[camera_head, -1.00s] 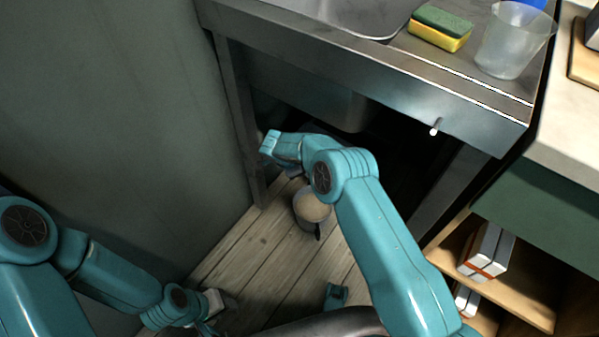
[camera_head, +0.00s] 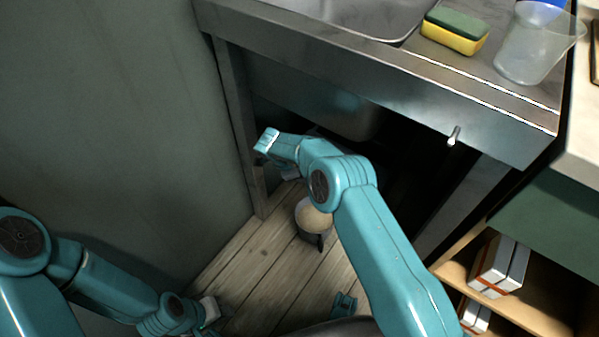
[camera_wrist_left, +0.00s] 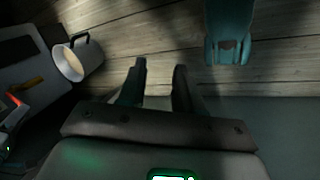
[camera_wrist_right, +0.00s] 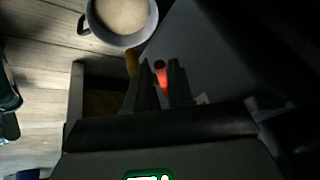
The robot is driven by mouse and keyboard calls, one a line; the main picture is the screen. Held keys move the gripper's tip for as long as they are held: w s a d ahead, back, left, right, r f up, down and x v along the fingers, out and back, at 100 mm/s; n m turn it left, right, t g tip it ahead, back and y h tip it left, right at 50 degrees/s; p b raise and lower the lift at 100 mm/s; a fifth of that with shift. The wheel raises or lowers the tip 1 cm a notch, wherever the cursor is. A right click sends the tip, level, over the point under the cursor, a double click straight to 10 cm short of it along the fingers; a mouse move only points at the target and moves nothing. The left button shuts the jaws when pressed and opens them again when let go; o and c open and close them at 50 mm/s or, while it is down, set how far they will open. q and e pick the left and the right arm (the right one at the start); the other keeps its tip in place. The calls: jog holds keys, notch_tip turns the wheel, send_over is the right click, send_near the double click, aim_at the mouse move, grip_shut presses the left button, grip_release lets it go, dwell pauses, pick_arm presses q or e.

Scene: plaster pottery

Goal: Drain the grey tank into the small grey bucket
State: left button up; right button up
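The small grey bucket (camera_head: 312,226) stands upright on the plank floor under the sink counter, pale beige inside. It shows at the top of the right wrist view (camera_wrist_right: 93,20) and the upper left of the left wrist view (camera_wrist_left: 88,60). The grey tank (camera_wrist_right: 205,50) is beside it, with an orange-yellow spout (camera_wrist_right: 131,62) near the bucket's rim and a red handle (camera_wrist_right: 162,76). My right gripper (camera_wrist_right: 160,66) has its fingers on either side of the red handle; whether they grip it is unclear. My left gripper (camera_wrist_left: 160,68) is open and empty near the floor.
The sink counter (camera_head: 400,70) overhangs my right arm, with a sponge (camera_head: 455,32) and a clear beaker (camera_head: 530,45) on top. A grey wall (camera_head: 120,110) rises at left. Shelves with boxes (camera_head: 500,268) stand at right. Floor planks (camera_head: 255,275) are bare in front of the bucket.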

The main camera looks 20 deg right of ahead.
jog(key=shift+o, duration=1)
jog(key=p+v, duration=0.6)
jog(key=v, duration=1)
jog(key=shift+a+r, duration=0.1)
jog(key=shift+r, duration=0.05)
